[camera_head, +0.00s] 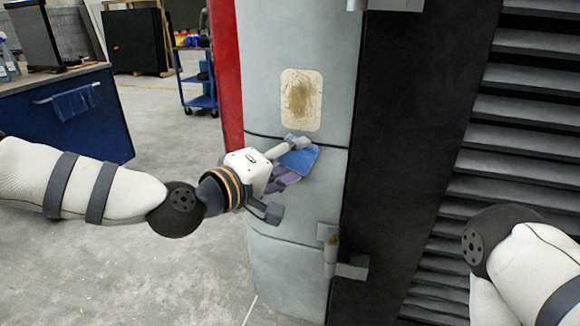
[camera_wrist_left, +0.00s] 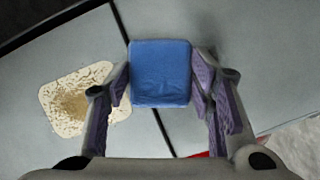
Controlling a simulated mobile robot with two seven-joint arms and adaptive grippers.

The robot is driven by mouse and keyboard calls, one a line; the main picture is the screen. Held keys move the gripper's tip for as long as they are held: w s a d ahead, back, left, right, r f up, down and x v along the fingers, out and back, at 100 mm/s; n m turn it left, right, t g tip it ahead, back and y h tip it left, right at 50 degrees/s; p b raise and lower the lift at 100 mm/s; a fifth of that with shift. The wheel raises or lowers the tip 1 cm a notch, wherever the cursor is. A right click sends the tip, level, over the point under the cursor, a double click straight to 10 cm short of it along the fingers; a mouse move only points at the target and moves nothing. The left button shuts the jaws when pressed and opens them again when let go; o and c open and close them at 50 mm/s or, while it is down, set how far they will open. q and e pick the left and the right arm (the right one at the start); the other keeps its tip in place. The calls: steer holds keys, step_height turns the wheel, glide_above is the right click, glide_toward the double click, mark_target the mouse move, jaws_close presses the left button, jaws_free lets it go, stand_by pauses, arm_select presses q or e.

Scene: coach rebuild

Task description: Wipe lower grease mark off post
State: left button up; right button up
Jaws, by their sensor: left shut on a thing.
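The post (camera_head: 268,60) is a pale grey, curved upright with a dark seam across it. A cream patch with a brown grease mark (camera_head: 300,98) is on it above the seam; it also shows at the left in the left wrist view (camera_wrist_left: 68,103). I see no second mark in either view. My left gripper (camera_head: 287,165) is shut on a blue wiping pad (camera_wrist_left: 160,62). The pad is at the post face around the seam, below the brown mark, and hides the surface behind it. I cannot tell whether it touches. My right gripper is out of view.
A red panel (camera_head: 224,65) borders the post's left side. A hinge-like fitting (camera_head: 329,245) juts out low on its right, near a dark panel and grey louvres (camera_head: 520,100). A blue bench (camera_head: 95,125) and blue cart (camera_head: 198,88) stand behind left. Floor between is clear.

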arm_select(q)
steer(key=shift+f+b, duration=1.35)
steer(key=shift+f, duration=2.45)
steer(key=shift+w+r, duration=0.1)
steer(key=shift+r, duration=0.05)
steer(key=shift+s+a+r+p, duration=0.2)
steer(key=shift+s+p, duration=0.1)
steer(key=shift+s, duration=0.2)
steer(key=s, duration=0.1)
steer(key=s+a+p, duration=0.1)
steer(key=s, duration=0.2)
steer(key=shift+s+a+f, duration=0.2)
steer(key=shift+s+a, duration=0.05)
steer(key=shift+s, duration=0.1)
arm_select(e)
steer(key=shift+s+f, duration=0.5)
